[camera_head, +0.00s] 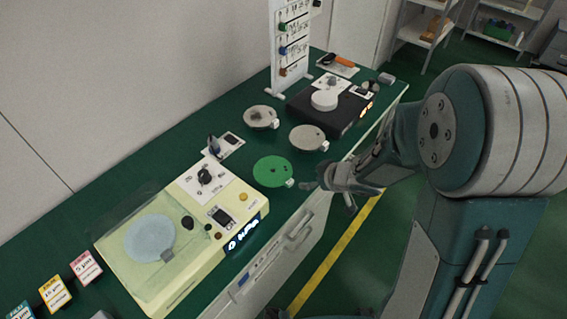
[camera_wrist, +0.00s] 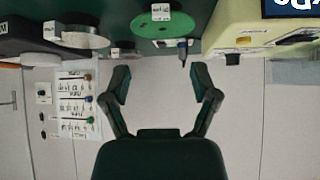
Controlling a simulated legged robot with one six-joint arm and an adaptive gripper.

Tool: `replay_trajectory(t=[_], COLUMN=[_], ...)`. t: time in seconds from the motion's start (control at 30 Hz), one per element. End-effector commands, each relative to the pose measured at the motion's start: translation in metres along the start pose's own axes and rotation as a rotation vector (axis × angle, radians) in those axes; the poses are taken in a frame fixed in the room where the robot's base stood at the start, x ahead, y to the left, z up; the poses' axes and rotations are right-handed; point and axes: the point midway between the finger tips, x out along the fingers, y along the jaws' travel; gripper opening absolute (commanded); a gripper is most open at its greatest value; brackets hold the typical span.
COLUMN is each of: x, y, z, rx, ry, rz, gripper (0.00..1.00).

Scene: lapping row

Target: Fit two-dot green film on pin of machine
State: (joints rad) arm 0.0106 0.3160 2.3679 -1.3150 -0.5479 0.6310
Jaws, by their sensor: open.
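A round green film (camera_head: 271,171) with a small white tab lies flat on the green bench; a few small dark marks show on it, too small to count surely. It also shows at the top of the wrist view (camera_wrist: 150,28). My gripper (camera_head: 326,190) is open and empty, just right of the film's tab and apart from it. In the wrist view its two fingers (camera_wrist: 161,80) are spread with nothing between. A pale yellow machine (camera_head: 190,205) bears a pale blue disc (camera_head: 150,238) under a clear cover. A black machine (camera_head: 345,118) bears a white round piece (camera_head: 323,100). No pin is discernible.
Two grey discs with tabs, one (camera_head: 307,138) near the black machine and one (camera_head: 260,117) behind, lie on the bench. A white rack (camera_head: 292,45) stands at the back. Colored label cards (camera_head: 86,267) stand front left. The bench's front edge is beside my gripper.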

Motion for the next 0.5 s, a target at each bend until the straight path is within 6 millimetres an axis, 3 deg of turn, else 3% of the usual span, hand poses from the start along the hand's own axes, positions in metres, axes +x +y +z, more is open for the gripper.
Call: replay_trajectory(t=[0.17,0.5], x=[0.01,0.055], y=[-0.005,-0.004], z=[0.002,0.003], rx=[-0.001,0.0], ry=[0.0,0.0], rz=[-0.024,-0.022], gripper=[0.77,0.77])
